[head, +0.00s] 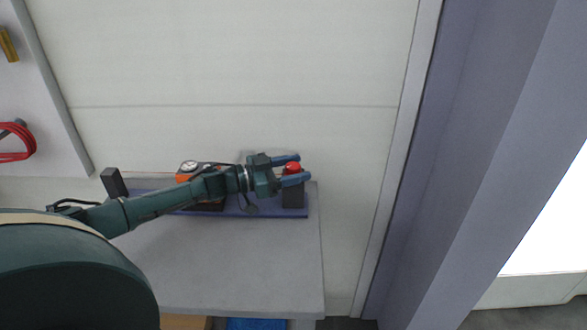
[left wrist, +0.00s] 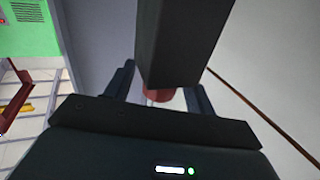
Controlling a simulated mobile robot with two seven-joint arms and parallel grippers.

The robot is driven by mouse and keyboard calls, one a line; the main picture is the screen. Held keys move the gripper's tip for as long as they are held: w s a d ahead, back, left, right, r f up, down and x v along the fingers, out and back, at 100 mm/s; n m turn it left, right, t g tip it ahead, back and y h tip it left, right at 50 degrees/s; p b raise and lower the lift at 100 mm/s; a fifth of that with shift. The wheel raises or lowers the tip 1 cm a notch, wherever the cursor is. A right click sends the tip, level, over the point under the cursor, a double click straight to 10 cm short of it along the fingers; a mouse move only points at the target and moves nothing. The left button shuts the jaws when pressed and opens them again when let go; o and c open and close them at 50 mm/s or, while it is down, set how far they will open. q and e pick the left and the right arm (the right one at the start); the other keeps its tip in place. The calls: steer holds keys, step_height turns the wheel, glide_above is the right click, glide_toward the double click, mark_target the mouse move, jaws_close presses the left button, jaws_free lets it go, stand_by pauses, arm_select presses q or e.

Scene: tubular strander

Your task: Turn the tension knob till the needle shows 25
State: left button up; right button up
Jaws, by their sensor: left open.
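The red tension knob (head: 292,167) sits on a dark block (head: 293,196) at the right end of a blue base plate. My left gripper (head: 291,169) is open, with one finger on each side of the knob. In the left wrist view my open left gripper (left wrist: 159,78) has the red knob (left wrist: 158,95) between its fingers, below the dark block (left wrist: 178,40). I cannot tell whether the fingers touch the knob. A round white gauge (head: 189,167) stands at the plate's left part; its needle is too small to read. My right gripper is not in view.
The grey table (head: 245,275) is clear in front of the plate (head: 260,212). A dark upright post (head: 114,183) stands at its left end. A pale wall (head: 230,60) is close behind. Red cable (head: 22,157) hangs on a panel at far left.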

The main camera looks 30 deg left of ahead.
mark_target(294, 165)
arm_select(q)
step_height(294, 165, up, 9)
steer(key=shift+r+p, duration=0.1)
steer(key=shift+p, duration=0.2)
steer(key=shift+r, duration=0.4)
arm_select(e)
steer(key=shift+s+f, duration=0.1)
